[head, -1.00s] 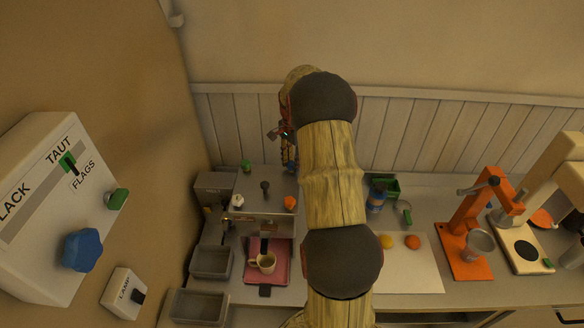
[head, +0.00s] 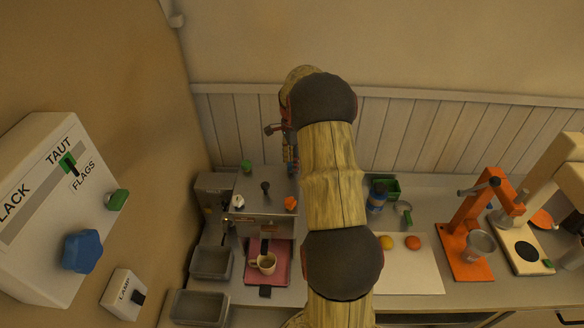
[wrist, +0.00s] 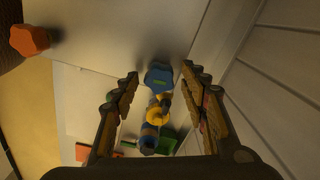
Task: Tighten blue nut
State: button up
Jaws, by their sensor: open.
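In the wrist view, a blue lobed nut (wrist: 158,76) with a small green mark sits at the edge of a pale grey surface. My gripper (wrist: 161,73) is open, with one finger on each side of the nut in the picture. I see a gap on both sides, and I cannot tell how far beyond the fingertips the nut lies. A yellow ring-like part (wrist: 158,106) shows just below it. In the head view, my gripper (head: 286,146) is mostly hidden behind my arm, high near the back wall, and I cannot make out this nut there.
An orange knob (wrist: 30,39) is at the upper left in the wrist view. In the head view, a blue knob (head: 82,250) is on the left wall box. An orange press (head: 470,225) stands right.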

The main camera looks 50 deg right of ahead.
notch_tip(320, 180, up, 6)
jog(key=p, duration=0.3)
jog(key=shift+f, duration=0.1)
notch_tip(320, 180, up, 12)
dwell(0.7)
